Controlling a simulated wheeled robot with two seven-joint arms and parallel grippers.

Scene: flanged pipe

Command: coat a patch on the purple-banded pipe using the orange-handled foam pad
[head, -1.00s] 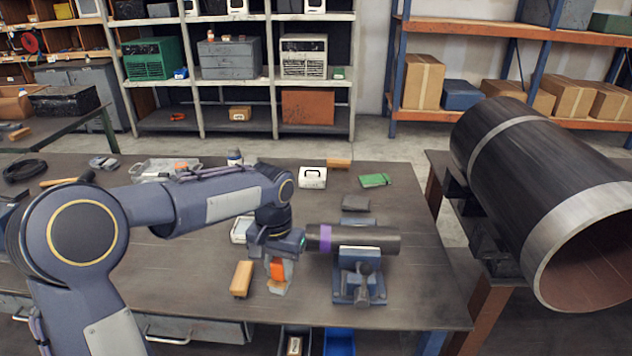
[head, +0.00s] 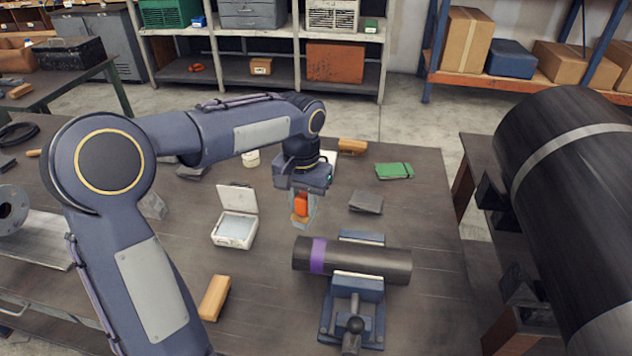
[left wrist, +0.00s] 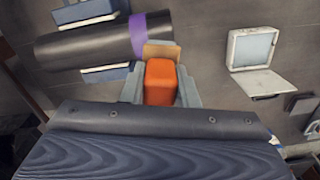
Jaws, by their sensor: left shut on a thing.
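The dark pipe with a purple band (head: 318,256) lies level across a blue clamp stand (head: 352,306) on the table. It also shows in the left wrist view (left wrist: 85,48). My left gripper (head: 302,210) is shut on the orange handle of the foam pad (head: 301,203), with the tan pad underneath. In the head view the pad is just behind the banded end of the pipe, above the table. In the left wrist view the orange handle (left wrist: 160,82) sits between the fingers, and the tan pad edge appears beside the purple band; contact cannot be told. My right gripper is not in view.
An open white case with a pale pad (head: 235,230) stands left of the pipe. A wooden block (head: 214,298) lies nearer. A grey pad (head: 366,202) and a green booklet (head: 394,171) lie behind the pipe.

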